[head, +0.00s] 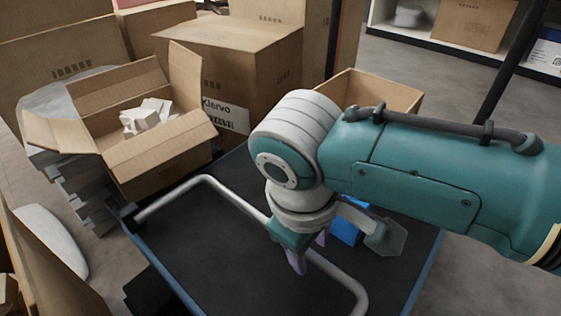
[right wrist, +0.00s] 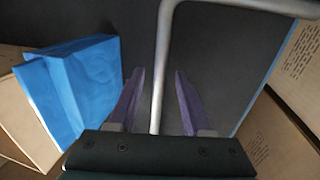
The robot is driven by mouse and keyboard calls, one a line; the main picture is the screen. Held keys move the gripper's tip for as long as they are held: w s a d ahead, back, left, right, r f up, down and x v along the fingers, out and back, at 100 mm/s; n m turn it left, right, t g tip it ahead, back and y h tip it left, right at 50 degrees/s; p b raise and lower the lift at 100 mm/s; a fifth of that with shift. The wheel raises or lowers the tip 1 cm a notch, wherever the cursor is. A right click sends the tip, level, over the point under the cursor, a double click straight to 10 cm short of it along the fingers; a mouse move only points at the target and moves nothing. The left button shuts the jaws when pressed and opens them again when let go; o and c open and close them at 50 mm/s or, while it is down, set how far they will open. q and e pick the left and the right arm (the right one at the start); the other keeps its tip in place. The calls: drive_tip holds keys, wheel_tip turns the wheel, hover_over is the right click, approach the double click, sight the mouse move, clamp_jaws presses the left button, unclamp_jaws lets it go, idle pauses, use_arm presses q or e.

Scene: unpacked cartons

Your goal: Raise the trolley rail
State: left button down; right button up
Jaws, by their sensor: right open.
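The trolley rail (head: 235,202) is a grey bent tube lying low over the dark trolley deck (head: 185,255). Part of it is hidden behind my right gripper in the head view. My right gripper (head: 308,258) is above the deck at the rail, pointing down. In the right wrist view its purple fingers (right wrist: 157,88) are apart, and the rail (right wrist: 162,60) runs between them without either finger visibly pressing on it. My left gripper is not in view.
A blue box (head: 345,232) sits on the deck beside my right gripper; it also shows in the right wrist view (right wrist: 85,80). An open carton (head: 160,160) with white pieces stands at left, larger closed cartons (head: 235,65) behind. Bare deck lies left of the gripper.

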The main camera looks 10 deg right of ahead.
clamp_jaws()
idle(0.4)
idle(1.1)
